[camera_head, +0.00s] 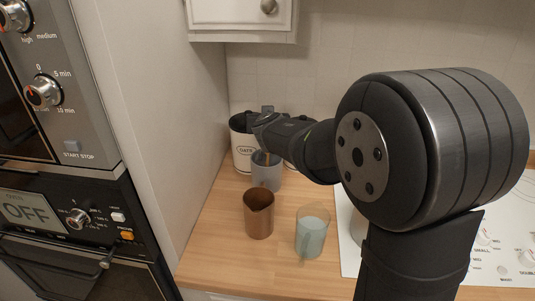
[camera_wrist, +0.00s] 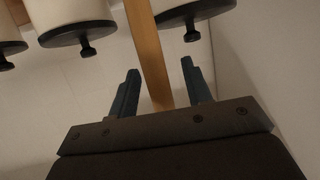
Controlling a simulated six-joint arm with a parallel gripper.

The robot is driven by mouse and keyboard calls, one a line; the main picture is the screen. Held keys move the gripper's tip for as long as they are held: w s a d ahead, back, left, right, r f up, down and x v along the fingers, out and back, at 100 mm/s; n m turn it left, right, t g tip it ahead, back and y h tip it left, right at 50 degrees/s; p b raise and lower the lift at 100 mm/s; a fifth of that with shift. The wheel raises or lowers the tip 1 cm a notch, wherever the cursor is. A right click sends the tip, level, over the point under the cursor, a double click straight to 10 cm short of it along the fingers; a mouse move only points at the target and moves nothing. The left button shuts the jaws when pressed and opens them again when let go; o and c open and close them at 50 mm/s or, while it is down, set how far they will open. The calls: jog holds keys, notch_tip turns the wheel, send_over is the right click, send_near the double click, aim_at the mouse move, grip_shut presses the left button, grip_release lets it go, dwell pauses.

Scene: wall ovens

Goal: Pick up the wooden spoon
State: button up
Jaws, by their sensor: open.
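The wooden spoon's handle (camera_wrist: 148,50) shows in the wrist view as a long tan strip running between my two fingers. My gripper (camera_wrist: 160,68) is open, with one finger on each side of the handle and visible gaps on both sides. In the head view my gripper (camera_head: 262,119) is above a grey cup (camera_head: 267,174) at the back left of the counter. A short tan piece of the spoon (camera_head: 267,157) shows at the cup's mouth, below my gripper. The rest of the spoon is hidden.
An oats canister (camera_head: 241,147) stands close behind the cup. A copper jug (camera_head: 258,218) and a pale green jug (camera_head: 312,238) stand in front. Lidded canisters (camera_wrist: 70,13) show in the wrist view. The oven cabinet (camera_head: 150,110) is left, the hob (camera_head: 490,265) right.

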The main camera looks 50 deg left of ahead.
jog(key=shift+w+a+f, duration=0.15)
jog(key=shift+w+a, duration=0.1)
jog(key=shift+a, duration=0.05)
grip_shut()
jog(key=shift+d+r, duration=0.1)
jog(key=shift+r, duration=0.1)
